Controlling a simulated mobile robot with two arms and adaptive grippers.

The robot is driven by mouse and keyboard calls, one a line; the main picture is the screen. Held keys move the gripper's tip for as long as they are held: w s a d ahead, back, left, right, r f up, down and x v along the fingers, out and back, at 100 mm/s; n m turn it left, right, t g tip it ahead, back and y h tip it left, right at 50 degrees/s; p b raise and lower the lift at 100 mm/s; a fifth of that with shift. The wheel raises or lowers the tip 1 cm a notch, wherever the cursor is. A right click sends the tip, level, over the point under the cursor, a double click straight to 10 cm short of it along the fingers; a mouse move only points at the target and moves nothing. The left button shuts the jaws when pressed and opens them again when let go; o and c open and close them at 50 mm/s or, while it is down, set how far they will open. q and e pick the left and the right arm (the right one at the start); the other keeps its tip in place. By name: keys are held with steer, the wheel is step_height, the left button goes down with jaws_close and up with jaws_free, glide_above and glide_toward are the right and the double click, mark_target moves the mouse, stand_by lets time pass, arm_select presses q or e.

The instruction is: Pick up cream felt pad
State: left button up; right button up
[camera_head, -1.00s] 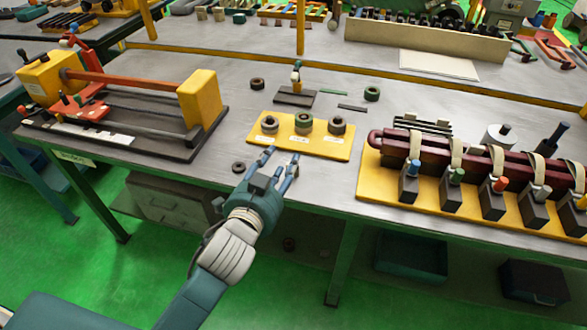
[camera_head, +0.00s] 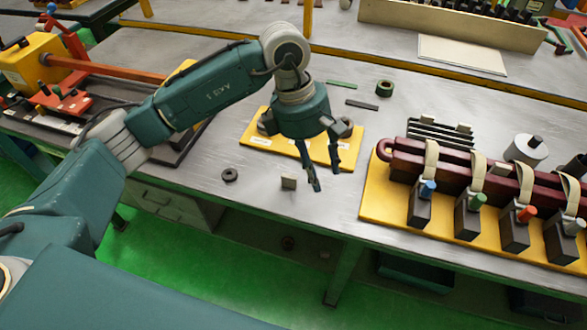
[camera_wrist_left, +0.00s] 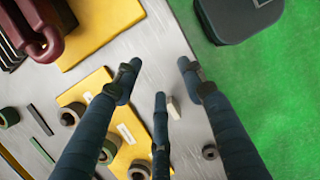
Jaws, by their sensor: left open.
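The cream felt pad (camera_head: 288,183) is a small pale block on the grey bench top, near the front edge. It also shows in the left wrist view (camera_wrist_left: 173,107), beside one of my fingers. My right gripper is not in view.
A yellow plate (camera_head: 258,138) with several rings lies behind the pad, partly hidden by my gripper. A dark ring (camera_head: 229,175) lies left of the pad. A yellow-based fixture (camera_head: 372,205) with a dark red bar stands at right. The bench's front edge is close.

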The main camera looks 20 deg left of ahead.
mark_target(290, 175)
arm_select(q)
steer(key=w+a+y, duration=0.1)
steer(key=a, duration=0.1)
steer(key=w+a+y, duration=0.1)
steer(key=a, duration=0.2)
steer(key=w+a+y, duration=0.1)
steer(key=a, duration=0.2)
steer(key=shift+a+r, duration=0.2)
steer(key=shift+r, duration=0.15)
step_height(290, 175, down, 4)
steer(key=shift+s+r+p, duration=0.1)
steer(key=shift+r+p, duration=0.05)
steer(key=shift+p, duration=0.5)
steer(key=shift+d+f, duration=0.1)
steer(key=shift+f, duration=0.45)
steer(key=f+p, duration=0.1)
steer(key=f, duration=0.2)
steer(key=f+p, duration=0.1)
steer(key=shift+d+f+p, duration=0.2)
steer(key=shift+d+p, duration=0.1)
steer(key=shift+d, duration=0.1)
steer(key=shift+w+f, duration=0.2)
steer(key=shift+f, duration=0.2)
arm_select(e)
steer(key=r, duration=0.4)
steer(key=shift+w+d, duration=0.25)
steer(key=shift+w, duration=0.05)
